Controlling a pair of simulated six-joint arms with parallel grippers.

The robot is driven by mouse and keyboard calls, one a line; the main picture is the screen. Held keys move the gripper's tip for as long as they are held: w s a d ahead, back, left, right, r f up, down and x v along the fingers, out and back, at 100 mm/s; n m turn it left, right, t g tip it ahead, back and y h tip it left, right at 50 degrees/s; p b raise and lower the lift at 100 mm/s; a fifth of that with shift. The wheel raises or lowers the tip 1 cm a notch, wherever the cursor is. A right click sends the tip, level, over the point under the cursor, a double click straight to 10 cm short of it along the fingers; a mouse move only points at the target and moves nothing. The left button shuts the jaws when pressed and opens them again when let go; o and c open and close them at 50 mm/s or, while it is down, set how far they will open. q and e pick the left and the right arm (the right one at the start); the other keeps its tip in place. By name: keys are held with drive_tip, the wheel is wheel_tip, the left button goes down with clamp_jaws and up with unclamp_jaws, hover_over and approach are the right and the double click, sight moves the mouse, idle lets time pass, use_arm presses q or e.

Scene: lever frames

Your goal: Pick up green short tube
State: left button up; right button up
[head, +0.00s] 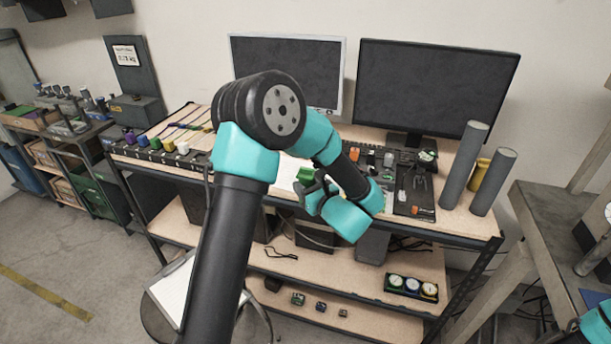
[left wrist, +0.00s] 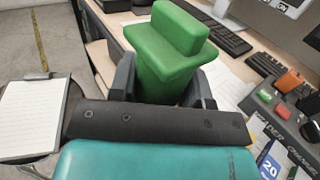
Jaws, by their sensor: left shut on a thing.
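My left gripper (head: 313,188) is above the front edge of the workbench, in the middle of the head view. It is shut on a green piece (head: 306,174), taken as the green short tube. The piece fills the upper middle of the left wrist view (left wrist: 172,45), where it looks angular and stepped, with a narrower block on top. The dark fingers of the left gripper (left wrist: 163,85) press it from both sides, and its lower end is hidden behind the gripper body. Only a teal part of my right arm shows at the lower right corner; its gripper is out of view.
Two monitors (head: 435,95) stand at the back of the workbench (head: 455,215). Grey cylinders (head: 465,165) stand at its right end, and coloured spools (head: 168,146) line the left. A lower shelf holds gauges (head: 410,287). A clipboard (left wrist: 30,118) lies on the left in the wrist view.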

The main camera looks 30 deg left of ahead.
use_arm(q)
drive_tip(key=shift+s+d, duration=0.35)
drive_tip(key=shift+s, duration=0.25)
idle(0.3)
